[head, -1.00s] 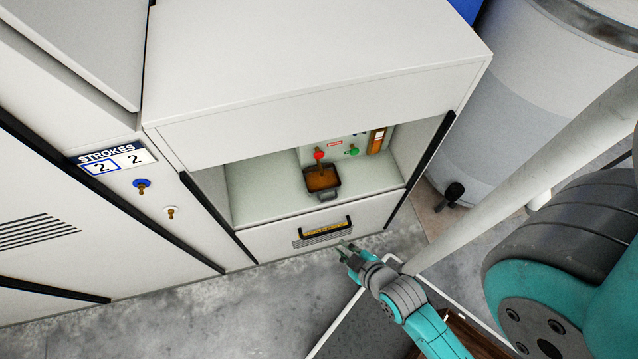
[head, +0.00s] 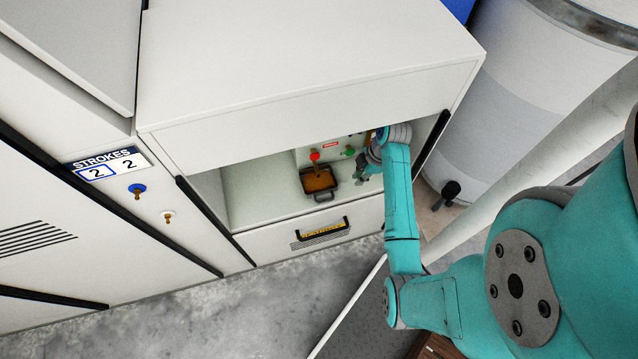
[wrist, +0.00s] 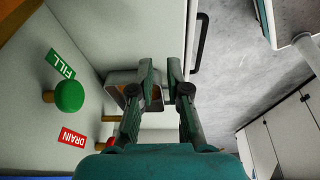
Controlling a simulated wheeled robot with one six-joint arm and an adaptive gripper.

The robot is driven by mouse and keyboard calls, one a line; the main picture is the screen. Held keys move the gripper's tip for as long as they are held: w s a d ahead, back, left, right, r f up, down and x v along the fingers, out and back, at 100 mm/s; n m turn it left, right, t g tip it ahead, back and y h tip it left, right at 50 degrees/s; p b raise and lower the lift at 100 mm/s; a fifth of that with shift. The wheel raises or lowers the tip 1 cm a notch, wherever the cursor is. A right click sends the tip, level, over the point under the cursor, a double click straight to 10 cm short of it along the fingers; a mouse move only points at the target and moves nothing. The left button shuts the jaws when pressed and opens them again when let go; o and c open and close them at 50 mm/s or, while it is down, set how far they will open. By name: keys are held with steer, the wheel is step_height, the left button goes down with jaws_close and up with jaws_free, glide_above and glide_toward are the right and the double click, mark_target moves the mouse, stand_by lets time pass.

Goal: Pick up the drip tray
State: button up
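The drip tray (head: 318,181) is a small dark square tray with brown contents and a grey handle on its front. It sits on the floor of the white cabinet recess, below a red-knobbed tap. My gripper (head: 361,168) is inside the recess, just right of the tray and apart from it in the head view. In the wrist view my gripper (wrist: 160,66) shows two fingers with a gap between them, open and empty. The tray (wrist: 121,76) shows behind the left finger there, partly hidden.
The red drain knob (head: 314,156) and green fill knob (head: 350,150) stand on the recess back wall, close to my gripper; the green knob also shows in the wrist view (wrist: 69,96). A black-handled drawer front (head: 318,235) lies below. The cabinet top (head: 310,60) overhangs the recess.

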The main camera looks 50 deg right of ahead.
steer(key=shift+s+d+r, duration=0.15)
steer(key=shift+d+r, duration=0.45)
steer(key=shift+d, duration=0.25)
steer(key=shift+r+n, duration=0.1)
steer(key=shift+n, duration=0.2)
glide_above(323, 189)
steer(key=s, duration=0.2)
steer(key=shift+s, duration=0.1)
steer(key=shift+a+f, duration=0.2)
steer(key=shift+f, duration=0.15)
steer(key=shift+x, duration=2.2)
jaws_close()
